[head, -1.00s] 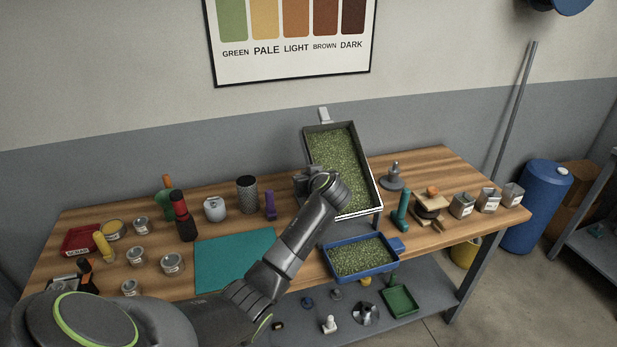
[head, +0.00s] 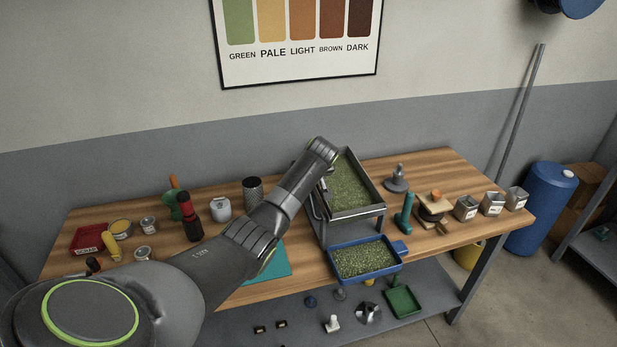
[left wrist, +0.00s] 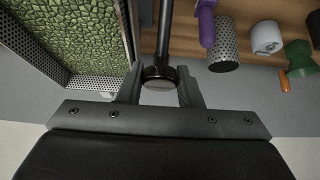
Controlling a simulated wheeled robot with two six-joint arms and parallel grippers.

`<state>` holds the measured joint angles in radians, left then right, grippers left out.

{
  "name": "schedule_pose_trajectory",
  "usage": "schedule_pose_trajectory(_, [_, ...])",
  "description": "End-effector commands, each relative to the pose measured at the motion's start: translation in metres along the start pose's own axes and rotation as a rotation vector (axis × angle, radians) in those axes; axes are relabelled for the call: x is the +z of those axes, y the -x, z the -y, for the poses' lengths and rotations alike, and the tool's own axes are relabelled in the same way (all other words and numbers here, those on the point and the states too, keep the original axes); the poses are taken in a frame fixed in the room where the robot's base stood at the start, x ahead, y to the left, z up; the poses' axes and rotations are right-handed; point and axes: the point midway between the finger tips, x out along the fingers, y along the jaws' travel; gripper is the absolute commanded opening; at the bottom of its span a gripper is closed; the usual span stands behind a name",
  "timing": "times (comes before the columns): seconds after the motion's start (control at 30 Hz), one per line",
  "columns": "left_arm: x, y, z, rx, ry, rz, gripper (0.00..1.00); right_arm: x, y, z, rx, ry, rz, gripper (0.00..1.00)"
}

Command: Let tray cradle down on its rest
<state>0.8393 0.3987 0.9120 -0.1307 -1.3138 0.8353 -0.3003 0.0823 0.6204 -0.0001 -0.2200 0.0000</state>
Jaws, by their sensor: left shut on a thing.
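The tray cradle (head: 358,213) is a grey metal tray full of green beans (head: 348,185) on a stand at the back of the bench. My left gripper (left wrist: 160,78) is shut on the black-ended handle rod (left wrist: 163,35) beside the tray. In the head view my left wrist covers the tray's back left corner and hides much of the grip. My right gripper is not in view.
A blue tray of beans (head: 398,252) sits at the bench's front edge below the cradle. A perforated cylinder (head: 253,191) stands left, near a partly hidden teal mat (head: 272,268).

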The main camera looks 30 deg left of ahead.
Motion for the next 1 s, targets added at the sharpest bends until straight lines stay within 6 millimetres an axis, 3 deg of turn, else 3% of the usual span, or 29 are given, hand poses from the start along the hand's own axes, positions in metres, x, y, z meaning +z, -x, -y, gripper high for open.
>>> schedule_pose_trajectory(0.4, [-0.001,-0.013,0.0,-0.001,0.0,0.109,0.0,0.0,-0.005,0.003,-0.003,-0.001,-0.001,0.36])
schedule_pose_trajectory(1.0, [0.001,-0.016,0.001,-0.002,0.0,0.131,0.0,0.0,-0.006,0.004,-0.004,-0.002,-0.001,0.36])
